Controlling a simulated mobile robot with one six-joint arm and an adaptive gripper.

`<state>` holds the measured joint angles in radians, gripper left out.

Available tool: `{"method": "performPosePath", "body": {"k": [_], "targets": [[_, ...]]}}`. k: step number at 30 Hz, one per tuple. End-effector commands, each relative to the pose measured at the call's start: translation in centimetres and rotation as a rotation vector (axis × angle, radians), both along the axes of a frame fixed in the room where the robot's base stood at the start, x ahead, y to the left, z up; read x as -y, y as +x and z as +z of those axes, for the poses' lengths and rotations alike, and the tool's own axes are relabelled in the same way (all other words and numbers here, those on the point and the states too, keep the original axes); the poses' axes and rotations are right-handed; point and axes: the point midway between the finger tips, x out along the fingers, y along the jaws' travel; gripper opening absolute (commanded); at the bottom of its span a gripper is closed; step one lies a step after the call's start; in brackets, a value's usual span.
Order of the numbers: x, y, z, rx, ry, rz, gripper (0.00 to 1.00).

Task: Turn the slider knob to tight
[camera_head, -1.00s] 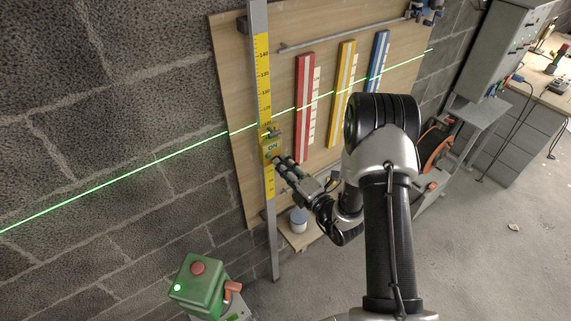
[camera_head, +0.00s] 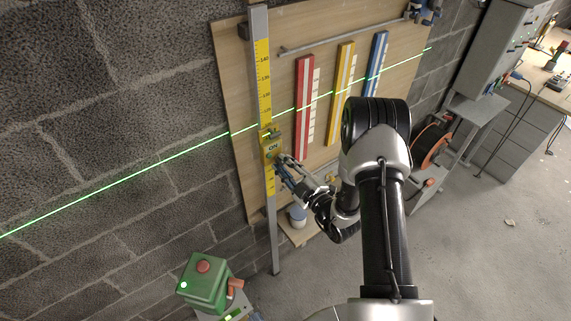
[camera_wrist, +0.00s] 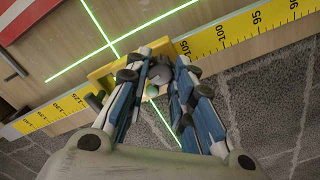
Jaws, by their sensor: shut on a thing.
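In the wrist view the slider (camera_wrist: 100,74) crosses the staff, whose scale (camera_wrist: 240,33) shows on both sides. My gripper (camera_head: 279,164) reaches the slider from the right. In the wrist view my gripper (camera_wrist: 160,78) has its fingers closed around a small grey round knob (camera_wrist: 160,73) on the slider's face. The knob is partly hidden between the fingers, and its marking cannot be read.
A green laser line (camera_head: 120,187) crosses wall and board at about the slider's height. Red (camera_head: 304,105), yellow (camera_head: 341,95) and blue (camera_head: 377,68) strips hang right of the staff. A green device (camera_head: 206,285) stands below. A white container (camera_head: 297,216) sits low beside the staff.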

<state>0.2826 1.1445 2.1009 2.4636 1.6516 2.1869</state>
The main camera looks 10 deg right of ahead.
Motion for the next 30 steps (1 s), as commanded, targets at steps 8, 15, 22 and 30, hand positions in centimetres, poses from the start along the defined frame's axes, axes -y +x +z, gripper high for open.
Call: {"method": "performPosePath", "body": {"k": [8,15,22,30], "targets": [[0.03,0.04,0.1,-0.049,0.125,0.0,0.0],[0.04,0.04,0.06,-0.068,0.169,0.0,0.0],[0.04,0.04,0.05,-0.071,0.174,0.0,0.0],[0.03,0.04,0.05,-0.071,0.174,0.0,0.28]]}}
